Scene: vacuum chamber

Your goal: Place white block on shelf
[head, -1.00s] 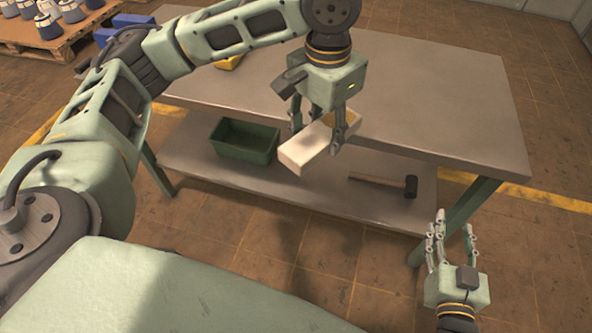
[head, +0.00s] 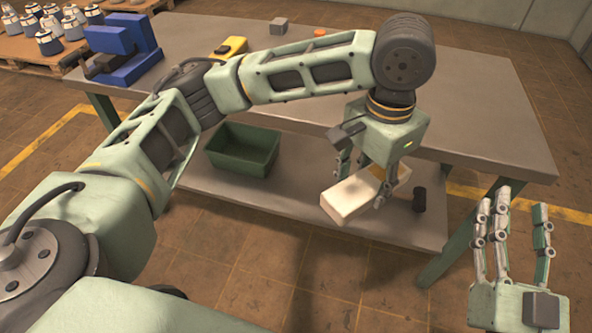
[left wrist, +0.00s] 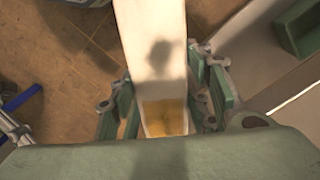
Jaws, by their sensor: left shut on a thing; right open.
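The white block (head: 352,196) is long, with a tan patch near one end. My left gripper (head: 362,176) is shut on it and holds it in front of the workbench, near the lower shelf (head: 290,205). The head view does not make clear how far the block is from the shelf. In the left wrist view the block (left wrist: 152,45) lies between the fingers of the left gripper (left wrist: 165,95), its tan patch close to the palm. My right gripper (head: 513,225) is open and empty at the right, in front of the bench.
A green bin (head: 243,150) stands on the lower shelf, left of the block. A dark hammer head (head: 419,199) shows to the right, its handle mostly hidden. The bench top (head: 480,110) overhangs the shelf. A blue vise (head: 120,50) and yellow object (head: 230,47) sit on top.

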